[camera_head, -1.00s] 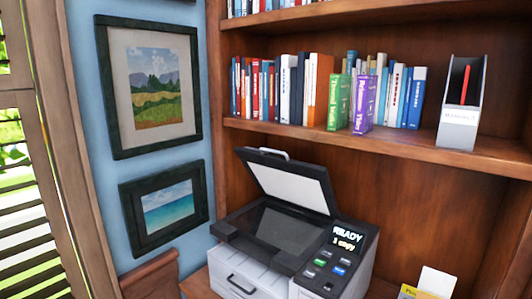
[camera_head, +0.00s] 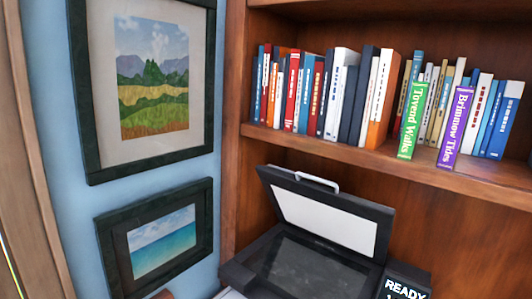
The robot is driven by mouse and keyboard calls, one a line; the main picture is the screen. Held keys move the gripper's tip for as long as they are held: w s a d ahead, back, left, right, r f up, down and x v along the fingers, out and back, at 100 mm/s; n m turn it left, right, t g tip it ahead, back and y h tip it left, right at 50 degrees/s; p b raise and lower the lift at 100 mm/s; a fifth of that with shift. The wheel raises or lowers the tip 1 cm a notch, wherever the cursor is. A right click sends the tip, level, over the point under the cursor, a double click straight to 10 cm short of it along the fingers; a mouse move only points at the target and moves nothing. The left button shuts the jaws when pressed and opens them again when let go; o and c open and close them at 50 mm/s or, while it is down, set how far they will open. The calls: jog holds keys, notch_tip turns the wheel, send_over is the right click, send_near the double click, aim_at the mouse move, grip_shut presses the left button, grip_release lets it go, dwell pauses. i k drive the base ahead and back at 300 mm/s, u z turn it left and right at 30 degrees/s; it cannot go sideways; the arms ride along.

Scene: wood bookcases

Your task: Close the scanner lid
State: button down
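The scanner lid (camera_head: 328,219) stands raised and tilted back, with its white underside facing me and a light handle (camera_head: 317,181) on its top edge. Below it the dark scanner glass (camera_head: 312,274) is uncovered. The scanner's display (camera_head: 403,290) reads "READY" and is cut off by the bottom edge of the view, as is the front of the scanner. My gripper is not in view.
A shelf (camera_head: 350,155) with several books runs above the lid, including a green book (camera_head: 413,122) and a purple book (camera_head: 455,128) that stand forward. Two framed pictures (camera_head: 150,80) hang on the blue wall at left.

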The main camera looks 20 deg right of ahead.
aim_at(364, 228)
jog(key=z, duration=0.15)
jog(key=i, duration=1.15)
jog(key=z, duration=0.55)
